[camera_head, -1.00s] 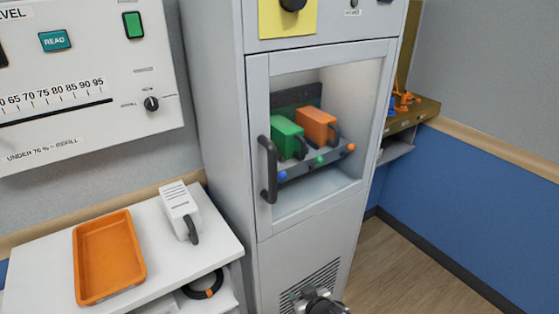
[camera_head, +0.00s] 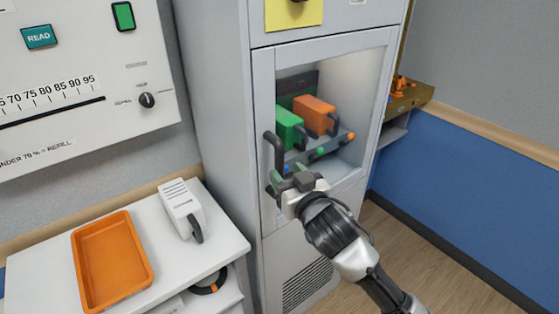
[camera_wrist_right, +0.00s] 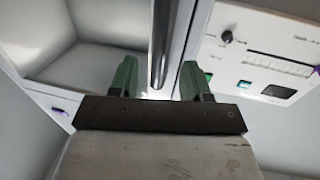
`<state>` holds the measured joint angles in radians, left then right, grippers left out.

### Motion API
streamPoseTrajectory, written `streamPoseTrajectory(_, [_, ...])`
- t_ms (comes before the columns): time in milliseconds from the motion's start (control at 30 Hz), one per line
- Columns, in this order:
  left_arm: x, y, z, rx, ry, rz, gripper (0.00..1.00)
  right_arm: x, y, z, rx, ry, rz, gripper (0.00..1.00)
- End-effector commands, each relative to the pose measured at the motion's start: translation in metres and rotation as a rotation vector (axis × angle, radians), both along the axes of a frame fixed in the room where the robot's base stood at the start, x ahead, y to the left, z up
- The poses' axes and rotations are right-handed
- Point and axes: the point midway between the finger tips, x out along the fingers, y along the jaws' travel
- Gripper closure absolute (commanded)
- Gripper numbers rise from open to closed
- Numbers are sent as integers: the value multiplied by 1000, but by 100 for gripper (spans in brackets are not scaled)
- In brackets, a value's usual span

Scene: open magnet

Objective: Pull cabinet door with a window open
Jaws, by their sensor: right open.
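The grey cabinet's windowed door (camera_head: 262,95) is shut in the head view. Its dark vertical bar handle (camera_head: 275,153) is on the door's left side. Through the window I see a green block (camera_head: 288,128) and an orange block (camera_head: 314,112), each with a dark handle. My right gripper (camera_head: 287,182) is in front of the door near the handle's lower end. In the right wrist view the gripper (camera_wrist_right: 157,82) is open, and the handle bar (camera_wrist_right: 161,45) shows between and beyond its two green fingers. I cannot tell contact. My left gripper is not in view.
A white side table (camera_head: 180,250) stands left of the cabinet with an orange tray (camera_head: 112,262) and a white handled box (camera_head: 181,206) on it. A wall panel (camera_head: 85,75) hangs above. A shelf (camera_head: 408,100) stands behind right. Floor at right is clear.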

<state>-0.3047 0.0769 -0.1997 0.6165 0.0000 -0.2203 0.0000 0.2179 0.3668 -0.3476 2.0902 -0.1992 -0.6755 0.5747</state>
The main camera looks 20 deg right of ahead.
Motion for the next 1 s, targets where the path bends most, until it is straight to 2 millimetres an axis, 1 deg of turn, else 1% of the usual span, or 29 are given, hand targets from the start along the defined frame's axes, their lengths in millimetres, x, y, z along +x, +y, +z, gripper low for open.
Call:
streamPoseTrajectory(33, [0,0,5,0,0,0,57,10,1,3,0,0,-1,52])
streamPoseTrajectory(100, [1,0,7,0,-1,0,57,21,3,2,-1,0,0,52])
streamPoseTrajectory(233, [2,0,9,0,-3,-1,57,34,5,1,-1,0,-1,52])
streamPoseTrajectory(400, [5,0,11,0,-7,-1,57,42,6,0,-1,0,0,52])
streamPoseTrajectory(633, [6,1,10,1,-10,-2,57,42,7,0,-1,0,0,52])
streamPoseTrajectory(667, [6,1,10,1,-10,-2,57,42,7,-1,-1,1,0,55])
streamPoseTrajectory(933, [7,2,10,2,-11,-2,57,42,6,-1,-1,1,0,97])
streamPoseTrajectory(967, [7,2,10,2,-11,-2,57,42,6,-1,-1,1,0,100])
streamPoseTrajectory(1000, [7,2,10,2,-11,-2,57,42,6,-1,-1,1,0,100])
